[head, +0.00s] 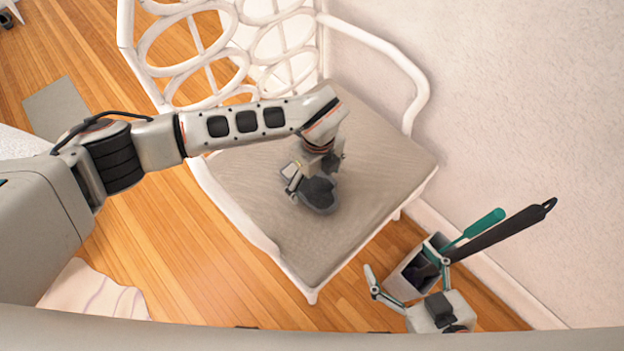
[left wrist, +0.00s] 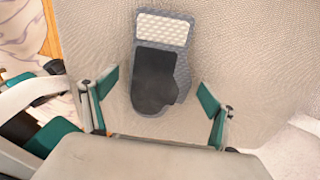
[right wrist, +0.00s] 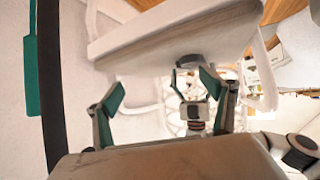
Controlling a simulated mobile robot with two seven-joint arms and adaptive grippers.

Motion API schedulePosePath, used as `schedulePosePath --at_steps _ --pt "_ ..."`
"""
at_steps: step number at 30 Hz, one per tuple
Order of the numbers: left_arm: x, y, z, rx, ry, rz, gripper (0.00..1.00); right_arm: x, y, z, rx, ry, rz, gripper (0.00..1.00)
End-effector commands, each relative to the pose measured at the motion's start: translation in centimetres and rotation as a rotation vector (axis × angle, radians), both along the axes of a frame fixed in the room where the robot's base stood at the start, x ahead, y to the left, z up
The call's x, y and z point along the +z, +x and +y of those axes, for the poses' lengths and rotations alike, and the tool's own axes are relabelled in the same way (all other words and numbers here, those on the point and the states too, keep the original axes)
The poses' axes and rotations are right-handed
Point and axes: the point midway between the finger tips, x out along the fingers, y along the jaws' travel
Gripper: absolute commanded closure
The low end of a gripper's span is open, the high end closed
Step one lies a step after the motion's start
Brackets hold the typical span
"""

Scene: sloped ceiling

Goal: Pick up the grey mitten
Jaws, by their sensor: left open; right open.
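The grey mitten (head: 318,197) lies flat on the chair's beige seat cushion (head: 300,246), partly hidden under my left wrist in the head view. In the left wrist view the mitten (left wrist: 155,88) has a dark palm and thumb and a pale quilted cuff at the far end. My left gripper (head: 314,172) is over the mitten, open and empty. In the left wrist view its fingers (left wrist: 157,92) are spread to either side of the mitten, with no visible contact. My right gripper (head: 408,270) is open in front of the chair, away from the mitten; its spread fingers (right wrist: 160,88) hold nothing.
A grey holder (head: 405,282) with a teal-handled tool (head: 484,223) and a long black tool (head: 515,222) stands by the wall, close to my right gripper. The white chair's back (head: 215,50) and armrest (head: 385,48) rise around the cushion. Wood floor lies left.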

Motion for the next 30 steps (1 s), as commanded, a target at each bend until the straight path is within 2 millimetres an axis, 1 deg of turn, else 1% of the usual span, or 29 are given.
schedulePosePath --at_steps 1,5,8,11,12,13,23,26,29,30 --pt "-0.9 -0.2 0.0 0.000 -0.001 0.007 0.14 0.0 0.1 0.3 -0.002 0.010 -0.002 0.17" --pt "-0.6 0.1 0.0 0.000 -0.002 -0.002 0.14 1.2 1.0 0.7 -0.003 0.025 -0.029 0.17" --pt "-0.5 0.1 0.0 0.000 -0.002 -0.003 0.14 1.5 1.2 0.7 -0.006 0.026 -0.034 0.17" --pt "-0.5 0.1 -0.1 0.000 -0.002 -0.003 0.37 1.4 1.1 0.6 -0.007 0.025 -0.032 0.17" --pt "-0.5 0.1 0.0 0.000 -0.002 -0.003 0.48 1.3 1.1 0.5 -0.008 0.023 -0.030 0.17" --pt "-0.5 0.1 -0.1 0.000 -0.002 -0.003 0.55 1.2 1.0 0.5 -0.008 0.023 -0.028 0.17" --pt "-0.4 0.1 0.0 -0.001 -0.002 -0.003 0.55 0.7 0.6 0.3 -0.009 0.016 -0.016 0.17" --pt "0.4 0.2 0.0 -0.001 -0.002 -0.007 0.55 1.0 0.8 0.2 -0.009 0.013 -0.023 0.17" --pt "2.2 0.4 -0.1 -0.001 -0.002 -0.014 0.55 1.5 1.1 -0.2 -0.009 -0.001 -0.031 0.17" --pt "3.1 0.5 -0.1 -0.001 -0.003 -0.016 0.55 1.6 1.1 -0.4 -0.011 -0.008 -0.033 0.17"
